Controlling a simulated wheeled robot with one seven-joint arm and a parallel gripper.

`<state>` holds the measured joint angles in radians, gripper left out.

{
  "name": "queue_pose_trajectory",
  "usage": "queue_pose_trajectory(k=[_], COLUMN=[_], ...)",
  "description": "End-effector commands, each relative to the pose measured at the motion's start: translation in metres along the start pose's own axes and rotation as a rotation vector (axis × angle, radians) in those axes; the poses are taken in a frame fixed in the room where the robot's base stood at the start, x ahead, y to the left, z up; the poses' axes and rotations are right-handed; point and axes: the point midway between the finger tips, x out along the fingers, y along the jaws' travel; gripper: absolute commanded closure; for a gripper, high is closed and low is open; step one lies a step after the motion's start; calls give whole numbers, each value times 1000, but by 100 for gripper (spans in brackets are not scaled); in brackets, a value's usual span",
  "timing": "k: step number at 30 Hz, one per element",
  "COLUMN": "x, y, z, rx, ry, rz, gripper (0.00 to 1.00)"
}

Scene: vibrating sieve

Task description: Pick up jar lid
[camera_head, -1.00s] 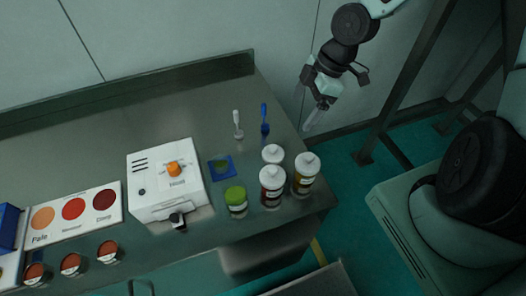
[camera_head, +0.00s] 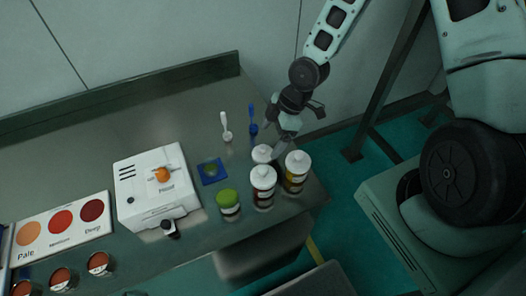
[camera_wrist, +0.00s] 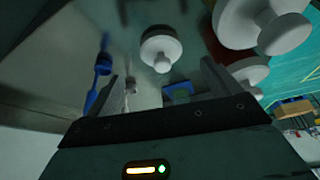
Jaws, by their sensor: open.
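A small jar with a green lid (camera_head: 228,197) stands upright near the table's front edge, with the lid on top. White-capped bottles stand to its right: one at the back (camera_head: 262,154), a dark red one (camera_head: 263,188) and an amber one (camera_head: 296,172). My gripper (camera_head: 280,146) is above and behind these bottles, empty. In the wrist view its fingers (camera_wrist: 165,88) are apart, with a white knobbed cap (camera_wrist: 160,46) beyond them and apart from them. The green lid cannot be made out in the wrist view.
White (camera_head: 226,127) and blue (camera_head: 252,121) upright tools stand behind. The back left of the table (camera_head: 110,125) is clear.

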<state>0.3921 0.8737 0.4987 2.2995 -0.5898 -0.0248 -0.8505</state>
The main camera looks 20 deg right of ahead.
Motion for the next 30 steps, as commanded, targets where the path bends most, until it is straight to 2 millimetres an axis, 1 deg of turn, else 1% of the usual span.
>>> queue_pose_trajectory(k=[5, 12, 15, 18, 24, 25, 26, 27, 30], x=[9, 40, 49, 54, 55, 55, 54, 54, 54], y=[-1, -4, -3, -3, -2, -2, -2, -2, -2], z=[0, 3, 4, 4, 4, 4, 4, 4, 4], rx=[-1, -1, -1, 0, 0, 0, 0, 0, 0], ry=[0, 0, 0, -1, 0, 0, 0, 0, 0], rz=[-3, -3, -2, -1, 0, 0, 0, 0, 0], gripper=[11, 11, 11, 11, 11, 13, 22, 33, 57])
